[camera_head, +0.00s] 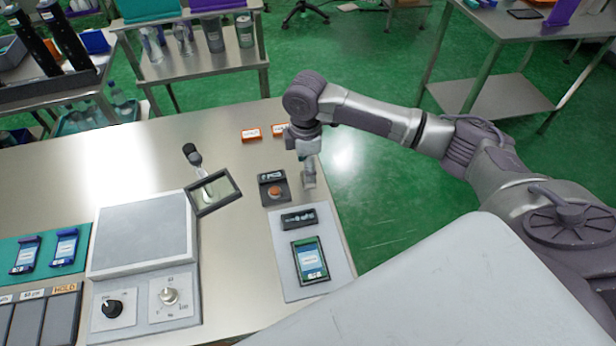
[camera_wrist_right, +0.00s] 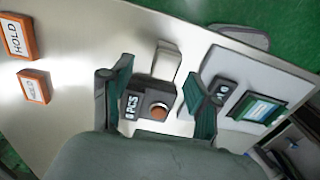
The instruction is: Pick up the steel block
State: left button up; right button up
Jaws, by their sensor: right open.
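A pale grey block (camera_wrist_right: 168,60), which looks like the steel block, stands on the table beside a dark box with an orange button. It shows in the head view (camera_head: 309,180) just below my right gripper (camera_head: 307,161). In the right wrist view my right gripper (camera_wrist_right: 158,92) is open. Its two green-grey fingers are spread, with the button box and the block showing between them. The fingers hold nothing. I cannot tell how far above the block the fingertips are. My left gripper is not in view.
The button box (camera_head: 274,188) is close left of the block. A grey board (camera_head: 290,286) with a green-framed card lies nearer. Two orange HOLD boxes (camera_head: 251,135) lie farther back. The table's right edge is close.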

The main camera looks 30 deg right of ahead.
jog(key=shift+s+d+f+p, duration=0.1)
jog(key=shift+s+f+p, duration=0.15)
jog(key=shift+f, duration=0.35)
jog(key=shift+s+d+f+p, duration=0.15)
jog(key=shift+f+p, duration=0.15)
jog(key=shift+f, duration=0.25)
notch_tip(320, 180, down, 2)
jog(key=shift+a+f, duration=0.1)
jog(key=shift+f, duration=0.2)
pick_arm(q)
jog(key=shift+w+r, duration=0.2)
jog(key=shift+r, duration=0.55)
pick_arm(e)
jog(key=shift+w, duration=0.1)
grip_shut()
